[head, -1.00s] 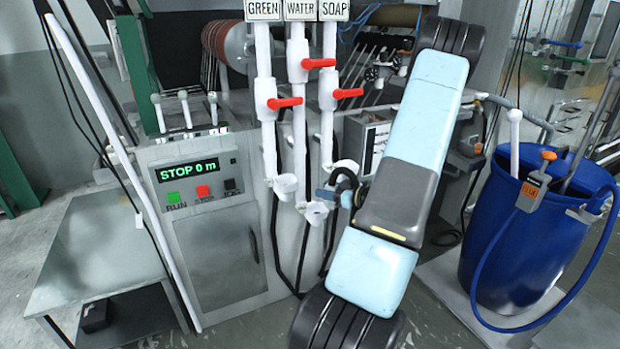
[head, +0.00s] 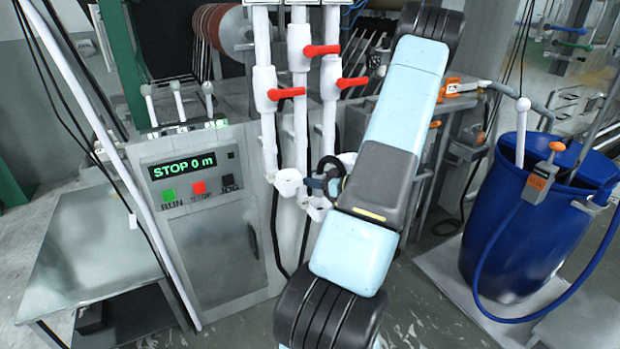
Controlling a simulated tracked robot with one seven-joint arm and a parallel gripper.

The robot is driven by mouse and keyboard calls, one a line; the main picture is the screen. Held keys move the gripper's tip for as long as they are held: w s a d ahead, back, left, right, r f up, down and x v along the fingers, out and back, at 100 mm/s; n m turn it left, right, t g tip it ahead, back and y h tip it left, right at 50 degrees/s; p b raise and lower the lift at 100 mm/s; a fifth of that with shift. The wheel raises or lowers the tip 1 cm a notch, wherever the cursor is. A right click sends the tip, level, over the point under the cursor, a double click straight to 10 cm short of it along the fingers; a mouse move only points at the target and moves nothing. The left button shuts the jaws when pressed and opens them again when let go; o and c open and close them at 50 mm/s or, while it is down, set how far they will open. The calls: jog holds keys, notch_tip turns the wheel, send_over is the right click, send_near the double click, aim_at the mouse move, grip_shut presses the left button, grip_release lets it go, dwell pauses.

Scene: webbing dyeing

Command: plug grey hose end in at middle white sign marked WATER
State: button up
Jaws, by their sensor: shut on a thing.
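Three white pipes with red-handled valves run down side by side; their signs are above the top edge now. The middle pipe (head: 299,110) ends low in a white cup-like socket (head: 317,210). My gripper (head: 318,185) is small in view, partly hidden by my arm, and shut on the grey hose end (head: 309,184), of which only a small grey-blue bit shows. It points left, just above the middle socket in the picture. I cannot tell whether they touch. The rest of the hose is hard to make out behind my arm.
The left pipe's socket (head: 287,182) is close to my gripper's left. The right pipe's socket (head: 349,160) is partly hidden by my arm. A control cabinet (head: 215,250) reading STOP 0 m stands left, a blue barrel (head: 520,245) right.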

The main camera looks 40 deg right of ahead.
aim_at(316, 193)
jog(key=shift+s+d+f, duration=0.1)
jog(key=shift+f, duration=2.8)
jog(key=o, duration=1.3)
jog(key=v, duration=1.3)
jog(key=shift+s+f, duration=0.1)
jog(key=shift+s, duration=0.35)
